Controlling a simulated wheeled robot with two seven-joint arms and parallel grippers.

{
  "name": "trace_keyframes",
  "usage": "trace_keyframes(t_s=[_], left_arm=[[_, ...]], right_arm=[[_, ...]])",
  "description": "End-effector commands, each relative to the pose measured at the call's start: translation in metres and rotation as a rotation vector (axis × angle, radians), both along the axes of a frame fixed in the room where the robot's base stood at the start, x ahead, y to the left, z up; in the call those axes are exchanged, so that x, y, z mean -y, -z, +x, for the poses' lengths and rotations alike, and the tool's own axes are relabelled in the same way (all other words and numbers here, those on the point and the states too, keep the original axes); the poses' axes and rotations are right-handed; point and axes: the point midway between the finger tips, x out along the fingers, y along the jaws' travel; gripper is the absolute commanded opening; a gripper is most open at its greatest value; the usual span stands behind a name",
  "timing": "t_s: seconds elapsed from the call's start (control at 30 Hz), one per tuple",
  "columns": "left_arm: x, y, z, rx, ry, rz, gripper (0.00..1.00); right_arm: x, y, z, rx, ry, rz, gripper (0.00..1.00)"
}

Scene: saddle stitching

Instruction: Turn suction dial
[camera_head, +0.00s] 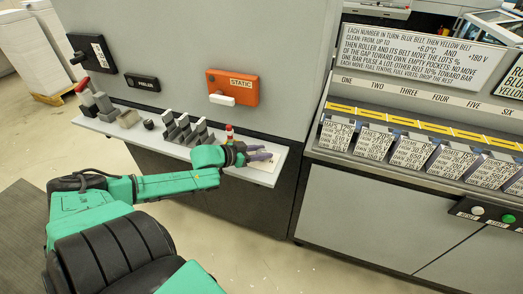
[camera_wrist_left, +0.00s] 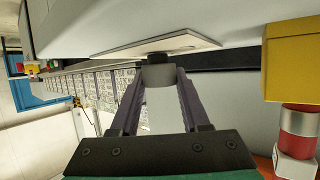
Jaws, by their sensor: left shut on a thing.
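My left gripper (camera_head: 262,156) is low over the right end of the grey shelf, its purple fingers pointing right. In the left wrist view the two fingers (camera_wrist_left: 158,84) are shut on a short dark grey cylindrical dial (camera_wrist_left: 158,73), one on each side. The dial stands on a pale square plate (camera_wrist_left: 155,46) fixed to the shelf. In the head view the plate (camera_head: 268,166) shows partly beneath the fingers, which hide the dial. I cannot read any label or dial mark. My right gripper is in neither view.
On the shelf (camera_head: 150,130), a red and yellow fitting (camera_head: 229,134) stands close to my left wrist, and grey upright blocks (camera_head: 185,132) stand farther left. An orange STATIC box (camera_head: 232,87) is on the panel above. A row of labelled pockets (camera_head: 415,155) is to the right.

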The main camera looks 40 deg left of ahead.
Motion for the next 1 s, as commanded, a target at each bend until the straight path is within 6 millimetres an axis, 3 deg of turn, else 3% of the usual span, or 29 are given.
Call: trace_keyframes(t_s=[0.3,0.87,0.9,0.93,1.0], left_arm=[[-0.001,0.004,0.001,0.000,0.158,0.005,0.00],[0.000,0.001,0.000,0.001,0.195,0.001,0.00],[0.000,0.001,0.000,0.001,0.195,0.001,0.61],[0.000,0.001,0.000,0.001,0.195,0.001,0.73],[0.000,0.001,0.000,0.001,0.195,0.001,0.76]], right_arm=[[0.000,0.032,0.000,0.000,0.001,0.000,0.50],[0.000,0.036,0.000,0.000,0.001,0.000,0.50],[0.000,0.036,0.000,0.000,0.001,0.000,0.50],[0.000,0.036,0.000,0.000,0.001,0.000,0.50],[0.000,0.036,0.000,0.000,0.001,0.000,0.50]])
